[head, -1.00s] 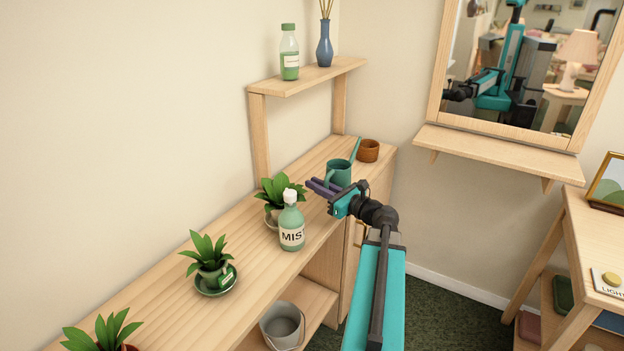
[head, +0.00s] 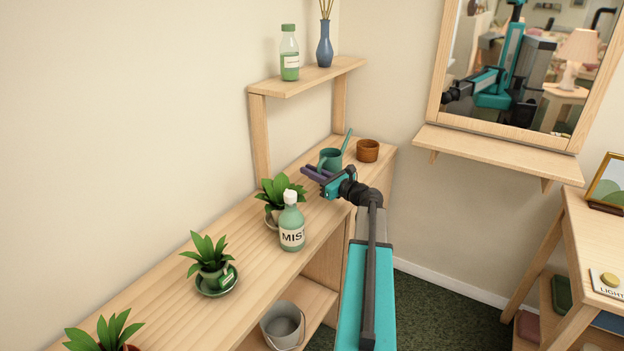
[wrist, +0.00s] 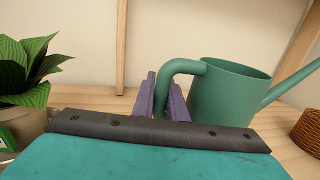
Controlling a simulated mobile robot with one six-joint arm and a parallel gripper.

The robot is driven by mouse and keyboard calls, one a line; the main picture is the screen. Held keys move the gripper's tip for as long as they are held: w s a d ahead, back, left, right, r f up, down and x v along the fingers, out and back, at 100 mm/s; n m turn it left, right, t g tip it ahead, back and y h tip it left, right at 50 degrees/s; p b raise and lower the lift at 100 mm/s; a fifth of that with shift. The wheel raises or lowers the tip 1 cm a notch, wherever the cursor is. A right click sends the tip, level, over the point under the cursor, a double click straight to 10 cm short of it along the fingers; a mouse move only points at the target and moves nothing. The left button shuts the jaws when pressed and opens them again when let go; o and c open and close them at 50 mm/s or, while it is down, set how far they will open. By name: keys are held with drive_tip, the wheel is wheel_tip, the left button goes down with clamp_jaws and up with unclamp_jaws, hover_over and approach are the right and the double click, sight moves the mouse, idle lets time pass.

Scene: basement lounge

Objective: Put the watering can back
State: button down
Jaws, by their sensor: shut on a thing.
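The green watering can (head: 331,160) is over the far end of the wooden shelf top (head: 170,290), left of a brown pot. It looks upright, with its spout pointing right and up. My gripper (head: 317,175) is shut on the can's handle, and in the wrist view the purple fingers (wrist: 162,98) stand on either side of the curved handle (wrist: 182,67). The can's body (wrist: 225,95) shows to the right of the fingers. Its base is hidden, so I cannot tell whether it touches the wood.
The brown pot (head: 368,150) stands close right of the can. A potted plant (head: 277,197) and a mist bottle (head: 291,224) stand left of my gripper. A raised shelf (head: 308,76) holds a bottle (head: 289,54) and blue vase (head: 325,45). A grey bucket (head: 283,325) sits below.

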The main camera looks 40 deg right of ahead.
drive_tip(key=shift+w, duration=0.15)
drive_tip(key=shift+f, duration=1.7)
drive_tip(key=shift+f, duration=0.1)
drive_tip(key=c, duration=1.8)
unclamp_jaws()
drive_tip(key=shift+o, duration=0.2)
drive_tip(key=s, duration=0.8)
drive_tip(key=s+b, duration=0.1)
drive_tip(key=s, duration=0.3)
drive_tip(key=shift+d, duration=0.3)
drive_tip(key=shift+s, duration=0.1)
